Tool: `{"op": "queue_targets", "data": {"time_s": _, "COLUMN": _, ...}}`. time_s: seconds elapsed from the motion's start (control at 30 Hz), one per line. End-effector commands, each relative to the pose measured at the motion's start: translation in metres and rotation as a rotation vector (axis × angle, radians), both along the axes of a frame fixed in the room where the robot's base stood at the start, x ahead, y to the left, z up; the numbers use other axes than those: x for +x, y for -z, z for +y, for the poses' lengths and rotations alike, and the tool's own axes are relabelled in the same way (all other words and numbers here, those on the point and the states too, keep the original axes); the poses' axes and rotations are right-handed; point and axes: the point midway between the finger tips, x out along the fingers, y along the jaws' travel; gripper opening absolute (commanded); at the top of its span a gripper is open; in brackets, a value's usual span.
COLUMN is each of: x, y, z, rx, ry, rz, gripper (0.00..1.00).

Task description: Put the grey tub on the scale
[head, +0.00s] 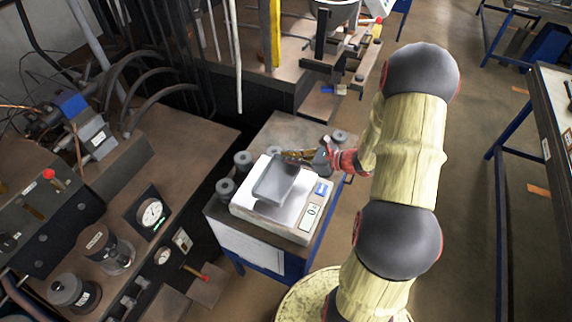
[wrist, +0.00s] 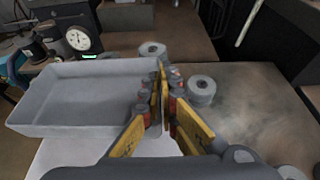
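The grey tub (head: 274,184) is a shallow open tray and looks empty. It is over the white top of the scale (head: 240,205), with a dark shadow on the plate under its near side. It seems held a little above the plate, but I cannot be sure of the gap. My gripper (head: 298,157) reaches in from the right, at the tub's far right edge. In the wrist view the fingers (wrist: 163,92) are close together on the right wall of the tub (wrist: 85,95). The scale's white top (wrist: 60,154) shows below the tub.
Grey discs stand on the cart left of the scale (head: 226,188) and behind it (head: 339,136); others (wrist: 201,91) show beside the fingers in the wrist view. The workbench (head: 185,150) with gauges is at left. The cart top (head: 290,130) behind the scale has bare space.

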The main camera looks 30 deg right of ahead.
Motion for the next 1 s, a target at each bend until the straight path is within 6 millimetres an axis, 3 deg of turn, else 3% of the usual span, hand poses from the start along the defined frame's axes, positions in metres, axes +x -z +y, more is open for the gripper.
{"op": "queue_targets", "data": {"time_s": 0.23, "x": 0.011, "y": 0.013, "z": 0.002, "rx": 0.0, "ry": -0.001, "rz": 0.0, "gripper": 0.0}}
{"op": "queue_targets", "data": {"time_s": 0.47, "x": 0.013, "y": 0.044, "z": 0.002, "rx": 0.001, "ry": 0.0, "rz": 0.001, "gripper": 0.0}}
{"op": "queue_targets", "data": {"time_s": 0.87, "x": 0.012, "y": 0.049, "z": 0.002, "rx": -0.001, "ry": 0.001, "rz": -0.001, "gripper": 0.0}}
{"op": "queue_targets", "data": {"time_s": 1.0, "x": 0.012, "y": 0.048, "z": 0.002, "rx": -0.001, "ry": 0.001, "rz": -0.001, "gripper": 0.09}}
